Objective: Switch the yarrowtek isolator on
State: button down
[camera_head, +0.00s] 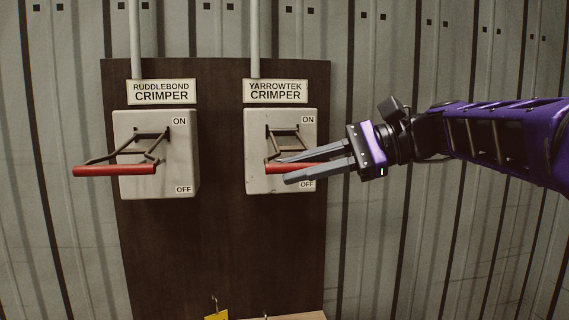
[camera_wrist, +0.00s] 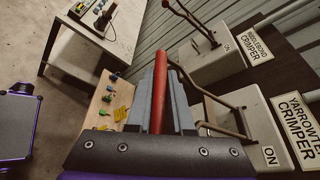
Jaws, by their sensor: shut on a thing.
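The yarrowtek isolator (camera_head: 258,181) is a pale grey box with ON at its top right and OFF at its bottom right, under a sign (camera_head: 275,92) reading YARROWTEK CRIMPER. Its lever has a dark bent frame (camera_head: 285,132) and a red handle (camera_head: 274,169), which appears between the ON and OFF marks. My gripper (camera_head: 285,170) comes from the right and is shut on the red handle. In the wrist view the red handle (camera_wrist: 158,95) lies between the fingers. The fingers hide part of the handle and some of the box front.
The ruddlebond isolator (camera_head: 130,184), a similar box with a red handle (camera_head: 114,170), is on the same dark board (camera_head: 221,220) to the left. The wrist view shows a wooden surface (camera_wrist: 95,115) with small coloured pieces and a table (camera_wrist: 62,42) with tools.

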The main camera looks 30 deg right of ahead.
jog(key=shift+r, duration=0.45)
jog(key=c, duration=0.8)
grip_release()
jog(key=p+v, duration=0.1)
jog(key=v, duration=1.6)
jog(key=shift+d, duration=0.25)
jog(key=shift+f, duration=0.1)
